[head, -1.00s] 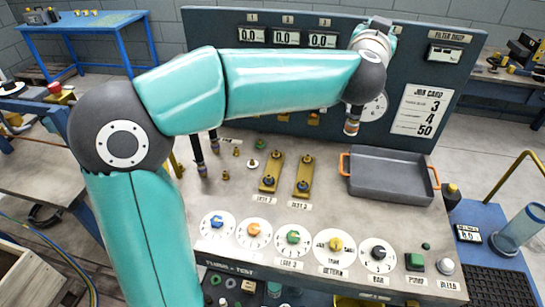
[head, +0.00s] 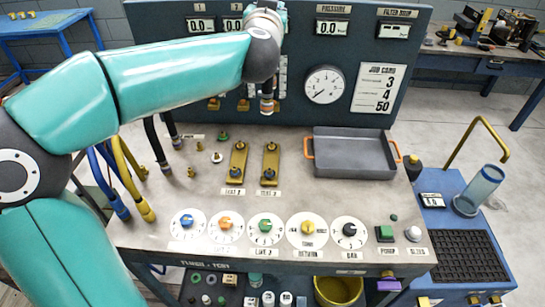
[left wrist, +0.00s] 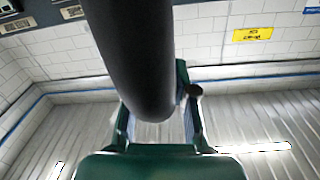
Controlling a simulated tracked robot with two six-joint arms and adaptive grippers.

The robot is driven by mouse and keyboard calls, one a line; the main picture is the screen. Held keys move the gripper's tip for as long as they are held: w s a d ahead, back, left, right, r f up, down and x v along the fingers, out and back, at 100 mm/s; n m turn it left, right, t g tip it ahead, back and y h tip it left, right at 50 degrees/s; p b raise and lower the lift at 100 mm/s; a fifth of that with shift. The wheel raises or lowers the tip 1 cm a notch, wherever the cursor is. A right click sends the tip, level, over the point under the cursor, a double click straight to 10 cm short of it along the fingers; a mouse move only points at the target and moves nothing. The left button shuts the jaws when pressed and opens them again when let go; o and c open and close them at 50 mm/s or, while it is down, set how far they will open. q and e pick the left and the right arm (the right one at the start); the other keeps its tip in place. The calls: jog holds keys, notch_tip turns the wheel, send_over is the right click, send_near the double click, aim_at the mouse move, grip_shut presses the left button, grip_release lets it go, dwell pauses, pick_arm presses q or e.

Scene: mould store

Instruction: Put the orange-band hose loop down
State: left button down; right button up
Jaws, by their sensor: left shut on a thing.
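The orange-band hose loop shows in the head view as a dark end with an orange band (head: 267,104), hanging below my left wrist in front of the back panel. It is in the air above the bench, apart from the bench top (head: 300,200). In the left wrist view, a thick black hose (left wrist: 140,55) runs between the fingers of my left gripper (left wrist: 158,105). The gripper is shut on this hose. In the head view my arm hides the gripper and the rest of the loop. My right gripper is not in view.
A grey tray (head: 318,160) with orange handles stands at the bench's right rear. Two brass valve bars (head: 237,160) and small brass fittings stand left of it. Dials (head: 265,227) line the front. Blue (head: 118,205) and yellow (head: 145,210) hoses and black hoses (head: 156,140) are at the left.

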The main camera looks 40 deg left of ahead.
pick_arm(q)
jog(key=shift+s+d+r+n, duration=0.1)
jog(key=shift+s+d+n, duration=0.1)
jog(key=shift+n, duration=0.1)
jog(key=shift+f, duration=0.25)
notch_tip(320, 180, down, 20)
jog(key=b, duration=0.5)
jog(key=shift+r+b, duration=0.25)
jog(key=shift+b, duration=0.05)
jog(key=shift+s, duration=0.15)
jog(key=shift+f+b, duration=0.45)
jog(key=shift+f, duration=0.05)
jog(key=c, duration=0.9)
grip_release()
jog(key=shift+c, duration=0.2)
